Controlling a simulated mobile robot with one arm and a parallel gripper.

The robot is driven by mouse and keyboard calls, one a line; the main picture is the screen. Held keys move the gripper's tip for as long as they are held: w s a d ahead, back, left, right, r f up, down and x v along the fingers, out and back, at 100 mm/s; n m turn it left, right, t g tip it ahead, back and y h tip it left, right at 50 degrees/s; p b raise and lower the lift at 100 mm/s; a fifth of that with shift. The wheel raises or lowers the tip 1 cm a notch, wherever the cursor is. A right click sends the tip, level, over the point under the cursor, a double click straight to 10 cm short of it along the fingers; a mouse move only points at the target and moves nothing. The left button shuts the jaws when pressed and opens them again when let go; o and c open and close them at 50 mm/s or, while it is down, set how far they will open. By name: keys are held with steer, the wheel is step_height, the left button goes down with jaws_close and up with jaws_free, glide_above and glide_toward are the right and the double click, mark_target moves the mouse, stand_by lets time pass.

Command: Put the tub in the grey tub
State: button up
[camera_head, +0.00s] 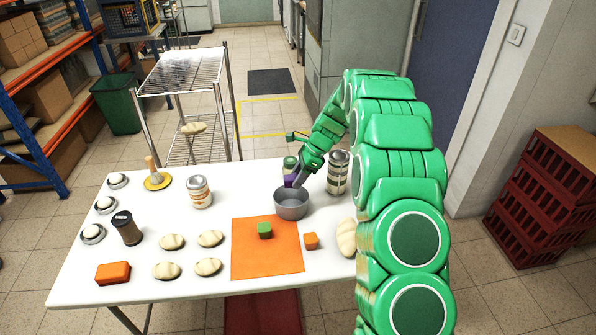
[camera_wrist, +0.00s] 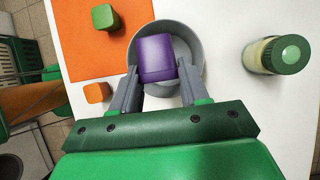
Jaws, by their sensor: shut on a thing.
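The purple tub (camera_wrist: 157,58) is between the two fingers of my gripper (camera_wrist: 157,82), which is shut on it. In the head view the purple tub (camera_head: 290,180) shows as a small patch beside my gripper (camera_head: 297,182), at the back rim of the grey tub. The grey tub (camera_head: 291,208) is a round open bowl shape standing on the white table. In the wrist view the grey tub (camera_wrist: 196,45) lies behind the purple tub, which overlaps its opening. My fingers and the purple tub hide part of its inside. I cannot tell the exact height between them.
A green-lidded jar (camera_wrist: 282,54) stands near the grey tub, and a tall canister (camera_head: 338,172) stands to its right. An orange mat (camera_head: 250,262) with a green cube (camera_head: 265,230) lies in front. An orange cube (camera_head: 310,241) and a pale loaf (camera_head: 346,238) are nearby.

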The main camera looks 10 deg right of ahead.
steer(key=shift+f, duration=3.2)
steer(key=o, duration=1.1)
steer(key=shift+o, duration=0.2)
step_height(320, 180, up, 7)
